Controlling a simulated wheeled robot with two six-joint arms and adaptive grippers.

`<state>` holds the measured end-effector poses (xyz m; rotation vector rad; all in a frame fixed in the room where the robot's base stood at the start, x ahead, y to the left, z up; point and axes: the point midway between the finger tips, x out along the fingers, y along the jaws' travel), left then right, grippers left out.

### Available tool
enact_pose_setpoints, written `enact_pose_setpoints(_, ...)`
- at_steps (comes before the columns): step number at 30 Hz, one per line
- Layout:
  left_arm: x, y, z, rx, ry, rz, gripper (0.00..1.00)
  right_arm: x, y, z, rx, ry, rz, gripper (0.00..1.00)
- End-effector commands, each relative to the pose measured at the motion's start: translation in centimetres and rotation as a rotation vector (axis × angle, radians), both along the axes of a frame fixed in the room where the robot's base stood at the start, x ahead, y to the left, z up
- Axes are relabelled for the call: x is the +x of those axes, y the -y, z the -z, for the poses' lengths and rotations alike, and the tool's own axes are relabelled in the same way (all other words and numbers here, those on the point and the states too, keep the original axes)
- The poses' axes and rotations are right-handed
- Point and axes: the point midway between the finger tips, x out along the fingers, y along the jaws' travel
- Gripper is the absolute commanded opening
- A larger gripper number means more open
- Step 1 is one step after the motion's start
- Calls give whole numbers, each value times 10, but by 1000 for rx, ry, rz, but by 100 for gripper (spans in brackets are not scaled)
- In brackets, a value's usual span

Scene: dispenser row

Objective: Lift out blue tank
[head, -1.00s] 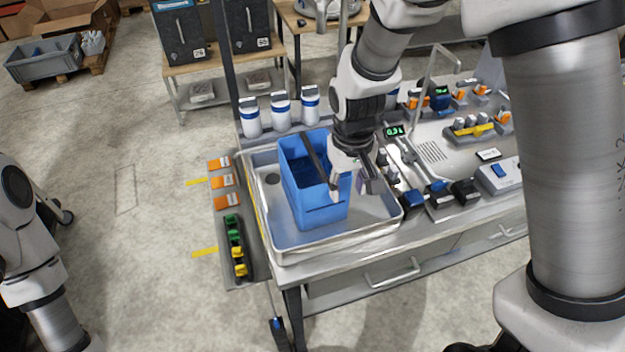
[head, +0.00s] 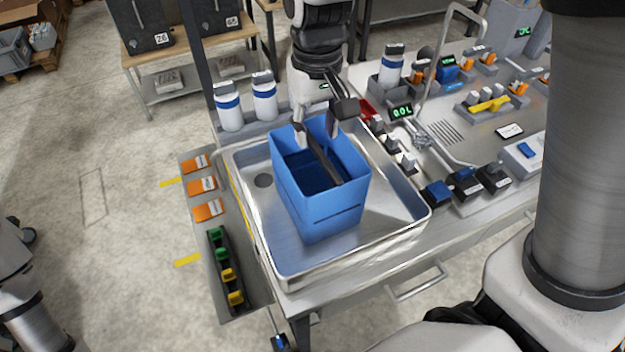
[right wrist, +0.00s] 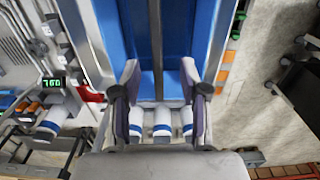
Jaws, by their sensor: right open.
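The blue tank (head: 335,212), an open-topped box with a dark bar (head: 322,160) across its top, stands upright in a shallow metal basin (head: 405,232). My right gripper (head: 315,137) is open over the tank's far end. In the right wrist view, my right gripper (right wrist: 160,68) has one finger on each side of the dark bar (right wrist: 157,40), with gaps between; it holds nothing. The tank (right wrist: 183,35) fills the upper middle there. Whether the fingertips reach below the tank's rim is unclear. My left arm shows only at the left edge; its gripper is out of frame.
White bottles with blue bands (head: 229,106) stand behind the basin, partly hidden by my right arm. Black and blue blocks (head: 437,193) and a bent pipe (head: 438,150) are to the right. A strip of green and yellow clips (head: 227,272) lies left of the basin.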

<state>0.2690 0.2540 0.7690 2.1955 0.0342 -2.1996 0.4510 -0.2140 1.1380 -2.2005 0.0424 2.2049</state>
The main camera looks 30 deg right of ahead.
Motion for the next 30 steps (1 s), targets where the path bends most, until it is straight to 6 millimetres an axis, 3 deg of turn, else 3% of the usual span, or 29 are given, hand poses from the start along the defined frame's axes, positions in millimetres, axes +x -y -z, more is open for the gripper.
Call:
enact_pose_setpoints(9,0,0,-12,0,1,0,39,0,3,50,-1,-4,0,44)
enact_pose_setpoints(16,0,0,-11,0,1,0,39,1,3,55,-1,2,0,44)
enact_pose_setpoints(17,0,0,-11,0,1,0,39,1,3,55,-1,1,0,40)
enact_pose_setpoints(20,0,0,-11,0,1,0,39,1,3,55,-1,1,0,5)
enact_pose_setpoints(21,0,0,-11,0,1,0,39,1,3,55,-1,1,0,0)
enact_pose_setpoints(30,0,0,-12,0,1,0,39,2,3,53,-1,5,0,0)
